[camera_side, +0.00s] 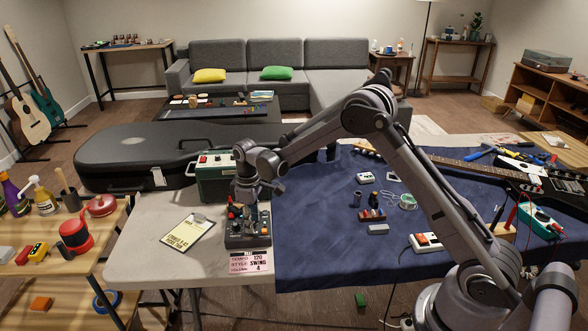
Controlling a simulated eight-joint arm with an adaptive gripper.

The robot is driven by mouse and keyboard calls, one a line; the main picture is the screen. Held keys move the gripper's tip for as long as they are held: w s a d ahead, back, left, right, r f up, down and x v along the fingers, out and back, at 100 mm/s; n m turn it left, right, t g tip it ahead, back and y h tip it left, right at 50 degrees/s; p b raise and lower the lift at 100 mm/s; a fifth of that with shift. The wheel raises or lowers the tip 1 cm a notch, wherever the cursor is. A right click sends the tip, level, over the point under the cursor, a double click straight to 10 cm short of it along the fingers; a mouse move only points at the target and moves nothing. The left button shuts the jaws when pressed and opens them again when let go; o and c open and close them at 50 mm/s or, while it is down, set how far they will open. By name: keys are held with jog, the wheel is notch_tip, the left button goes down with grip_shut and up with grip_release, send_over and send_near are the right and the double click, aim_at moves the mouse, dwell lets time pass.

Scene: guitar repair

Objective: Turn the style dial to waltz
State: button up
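A dark grey control box (247,238) with knobs and a red part on top stands on the pale table. A pink card (250,261) at its front reads tempo 120, style swing and a last line with 4. My gripper (249,206) points down over the back of the box, at or just above its knobs. I cannot tell whether it touches one. The fingers are small and dark against the box, so their opening is unclear. The style dial cannot be told apart from the other knobs.
A green amplifier-like box (214,176) stands close behind the control box. A black guitar case (140,152) lies behind. A blue cloth (320,240) with small parts covers the table to the right.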

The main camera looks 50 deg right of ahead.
jog(key=shift+r+n, duration=0.4)
notch_tip(320, 180, up, 10)
jog(key=s+a+r+m+t, duration=0.1)
jog(key=s+r+m+t, duration=0.2)
jog(key=s+r, duration=0.75)
jog(key=s+m+t, duration=0.2)
jog(key=s, duration=0.9)
jog(key=shift+a+r+t, duration=0.2)
jog(key=shift+a+t, duration=0.1)
jog(key=shift+t, duration=0.1)
jog(key=shift+s, duration=0.15)
jog(key=shift+m+t, duration=0.6)
jog(key=shift+t, duration=0.1)
jog(key=s+f, duration=0.1)
jog(key=s, duration=0.1)
jog(key=s+f, duration=0.1)
jog(key=s, duration=0.1)
jog(key=shift+s+a+f, duration=0.1)
jog(key=shift+s+f, duration=0.05)
jog(key=shift+f, duration=0.05)
